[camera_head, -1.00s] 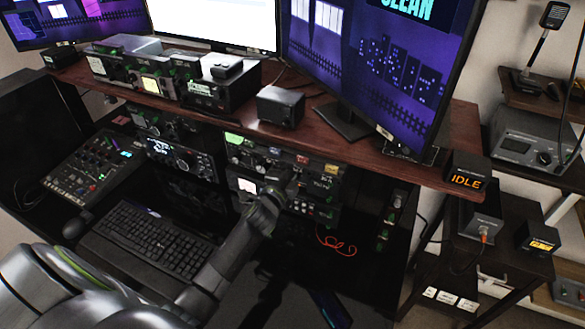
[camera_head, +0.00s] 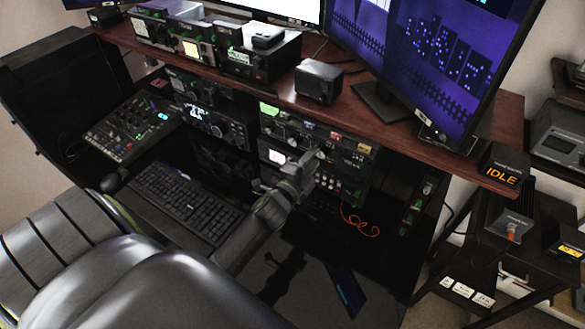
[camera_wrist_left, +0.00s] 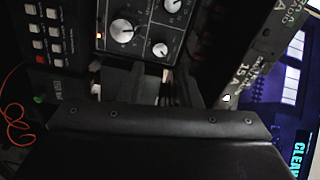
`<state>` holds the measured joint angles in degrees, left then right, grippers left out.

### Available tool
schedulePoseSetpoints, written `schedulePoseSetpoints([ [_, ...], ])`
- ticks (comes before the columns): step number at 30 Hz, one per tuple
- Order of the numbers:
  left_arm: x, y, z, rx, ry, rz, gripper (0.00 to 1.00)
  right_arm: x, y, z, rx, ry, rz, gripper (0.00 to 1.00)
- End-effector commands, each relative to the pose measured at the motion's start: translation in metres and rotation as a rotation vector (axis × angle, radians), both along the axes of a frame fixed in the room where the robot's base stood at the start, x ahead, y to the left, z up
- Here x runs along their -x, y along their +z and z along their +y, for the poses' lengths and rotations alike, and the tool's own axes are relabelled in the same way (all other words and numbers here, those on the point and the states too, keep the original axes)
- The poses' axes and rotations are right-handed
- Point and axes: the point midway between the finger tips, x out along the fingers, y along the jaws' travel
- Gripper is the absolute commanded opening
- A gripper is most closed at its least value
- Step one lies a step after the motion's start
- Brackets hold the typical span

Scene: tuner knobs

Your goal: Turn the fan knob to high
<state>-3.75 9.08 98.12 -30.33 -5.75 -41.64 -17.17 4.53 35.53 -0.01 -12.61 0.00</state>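My left gripper (camera_head: 312,160) reaches in over the desk to the front of the stacked radio units (camera_head: 325,145) under the shelf. In the left wrist view the gripper (camera_wrist_left: 142,85) appears open, with its two short fingers apart in front of a dark panel. No knob is visibly gripped. The labels are too small to read, so I cannot tell which knob is the fan knob. My right gripper is not in view.
The wooden shelf (camera_head: 400,137) overhangs the units, with a monitor (camera_head: 440,60) and a small black box (camera_head: 318,82) on it. A keyboard (camera_head: 185,203) and mixer (camera_head: 130,128) lie at left. An orange cable (camera_head: 360,222) hangs below the units. A display box (camera_head: 500,172) reads IDLE.

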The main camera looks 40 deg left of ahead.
Motion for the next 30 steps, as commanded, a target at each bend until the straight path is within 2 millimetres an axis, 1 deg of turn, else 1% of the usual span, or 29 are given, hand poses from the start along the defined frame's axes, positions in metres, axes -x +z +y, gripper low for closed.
schedulePoseSetpoints([
  [1,0.013,0.000,-0.001,0.002,0.002,0.002,0.31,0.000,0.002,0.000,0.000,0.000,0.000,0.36],
  [6,0.048,0.000,-0.003,0.002,0.001,0.002,0.31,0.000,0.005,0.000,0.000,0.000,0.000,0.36],
  [9,0.066,0.000,-0.004,0.002,0.001,0.002,0.31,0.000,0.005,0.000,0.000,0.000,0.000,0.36],
  [13,0.085,-0.001,-0.005,0.001,0.001,0.002,0.31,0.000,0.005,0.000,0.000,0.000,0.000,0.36],
  [16,0.094,0.000,-0.006,0.001,0.001,0.001,0.31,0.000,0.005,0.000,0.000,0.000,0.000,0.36],
  [19,0.098,0.000,-0.006,0.000,0.000,0.000,0.31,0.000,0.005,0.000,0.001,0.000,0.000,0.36],
  [30,0.100,0.000,-0.006,0.000,0.000,0.000,0.31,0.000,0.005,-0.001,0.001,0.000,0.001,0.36],
])
